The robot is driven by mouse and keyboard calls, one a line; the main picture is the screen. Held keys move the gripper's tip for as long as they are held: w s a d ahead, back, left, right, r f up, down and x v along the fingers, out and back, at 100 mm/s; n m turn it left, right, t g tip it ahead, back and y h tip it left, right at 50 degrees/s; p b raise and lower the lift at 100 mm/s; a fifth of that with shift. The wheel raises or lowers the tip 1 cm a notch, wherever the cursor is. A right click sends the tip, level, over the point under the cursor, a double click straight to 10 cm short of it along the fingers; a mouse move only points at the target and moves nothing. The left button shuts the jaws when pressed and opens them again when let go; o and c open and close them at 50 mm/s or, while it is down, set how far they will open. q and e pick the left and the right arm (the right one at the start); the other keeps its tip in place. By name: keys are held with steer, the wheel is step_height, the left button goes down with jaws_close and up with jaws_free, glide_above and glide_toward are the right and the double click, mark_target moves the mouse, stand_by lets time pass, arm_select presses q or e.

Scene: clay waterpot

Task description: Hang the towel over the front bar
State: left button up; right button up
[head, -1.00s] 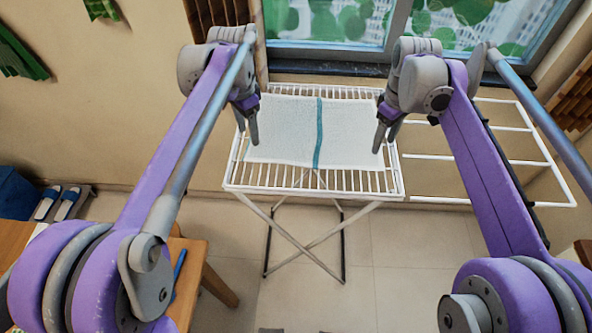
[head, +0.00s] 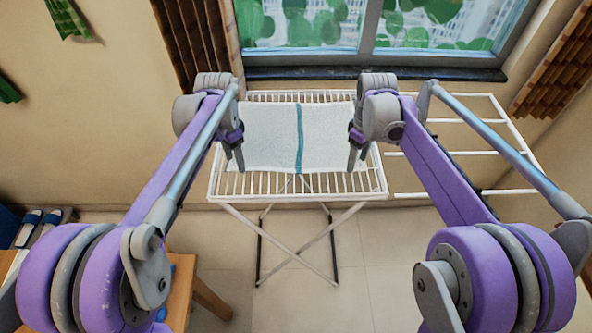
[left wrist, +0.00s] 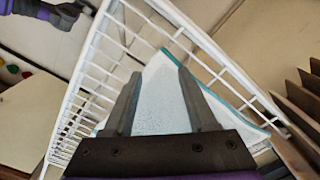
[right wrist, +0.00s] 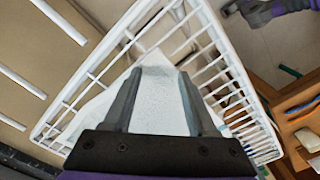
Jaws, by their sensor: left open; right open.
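The white towel (head: 268,140), with a teal stripe down its middle, lies flat across the top bars of the white drying rack (head: 225,186). The rack's front bar (head: 297,199) runs along its near edge, and the towel's near edge lies short of it. My left gripper (head: 235,164) is open at the towel's near left corner. My right gripper (head: 356,162) is open at the near right corner. The towel shows between the open fingers in the left wrist view (left wrist: 158,100) and right wrist view (right wrist: 160,100). I cannot tell whether any fingertip touches the towel.
A white side rack (head: 440,153) extends to the right. The window sill (head: 375,74) is behind the rack. A wooden table (head: 210,298) stands at the lower left, and slippers (head: 30,225) lie at the far left. The tiled floor in front of the rack is clear.

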steer(key=shift+f, duration=0.1)
arm_select(q)
steer(key=shift+f, duration=0.25)
arm_select(e)
steer(key=shift+f, duration=0.15)
arm_select(q)
steer(key=shift+s+r, duration=0.1)
steer(key=shift+s, duration=0.05)
steer(key=shift+c, duration=1.2)
arm_select(e)
steer(key=shift+s, duration=0.15)
steer(key=shift+c, duration=1.2)
arm_select(q)
jaws_close()
arm_select(e)
jaws_close()
arm_select(q)
steer(key=shift+a, duration=0.1)
